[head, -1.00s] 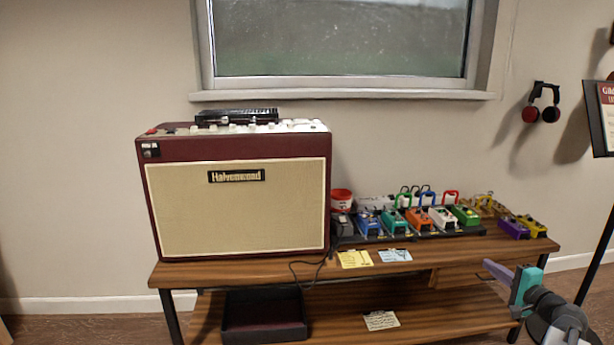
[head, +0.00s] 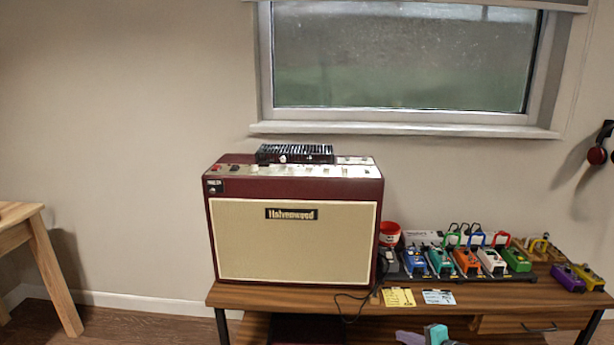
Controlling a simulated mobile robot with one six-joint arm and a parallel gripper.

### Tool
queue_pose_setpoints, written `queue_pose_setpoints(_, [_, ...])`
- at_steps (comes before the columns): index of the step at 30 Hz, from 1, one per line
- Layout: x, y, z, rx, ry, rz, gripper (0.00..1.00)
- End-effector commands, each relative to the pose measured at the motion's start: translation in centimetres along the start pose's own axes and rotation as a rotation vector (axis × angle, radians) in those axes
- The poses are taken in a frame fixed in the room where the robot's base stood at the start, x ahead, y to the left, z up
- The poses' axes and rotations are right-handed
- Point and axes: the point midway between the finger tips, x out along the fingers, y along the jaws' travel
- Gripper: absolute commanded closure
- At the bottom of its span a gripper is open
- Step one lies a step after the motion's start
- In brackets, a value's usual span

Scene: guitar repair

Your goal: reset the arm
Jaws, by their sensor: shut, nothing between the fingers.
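My gripper (head: 412,338) shows at the bottom edge of the head view, right of centre. Only its grey-purple finger and teal part are in the picture; the rest of the arm is below the frame. The gripper is shut and holds nothing. It appears in front of the wooden bench (head: 255,297), below the yellow note in the picture.
A maroon amplifier (head: 290,240) with a black device (head: 295,153) on top stands on the bench. Several coloured pedals (head: 466,262), a red cup (head: 389,234), a yellow note (head: 398,297) and a blue note (head: 439,297) lie to its right. A wooden table (head: 22,212) stands at left.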

Motion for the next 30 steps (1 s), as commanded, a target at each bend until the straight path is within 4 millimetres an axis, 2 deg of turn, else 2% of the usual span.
queue_pose_setpoints(1, [0.8, 0.2, 2.5, -0.01, -0.037, 0.039, 1.0])
queue_pose_setpoints(7, [3.5, 4.3, 10.7, -0.066, -0.166, 0.197, 1.0])
queue_pose_setpoints(11, [4.1, 7.5, 16.1, -0.115, -0.254, 0.311, 1.0])
queue_pose_setpoints(15, [3.6, 11.1, 21.8, -0.18, -0.352, 0.442, 1.0])
queue_pose_setpoints(20, [1.3, 15.7, 27.7, -0.271, -0.471, 0.607, 1.0])
queue_pose_setpoints(24, [-2.1, 19.9, 32.1, -0.367, -0.578, 0.763, 1.0])
queue_pose_setpoints(27, [-5.2, 22.7, 34.2, -0.443, -0.65, 0.879, 1.0])
queue_pose_setpoints(30, [-8.4, 25.1, 35.2, -0.516, -0.711, 0.987, 1.0])
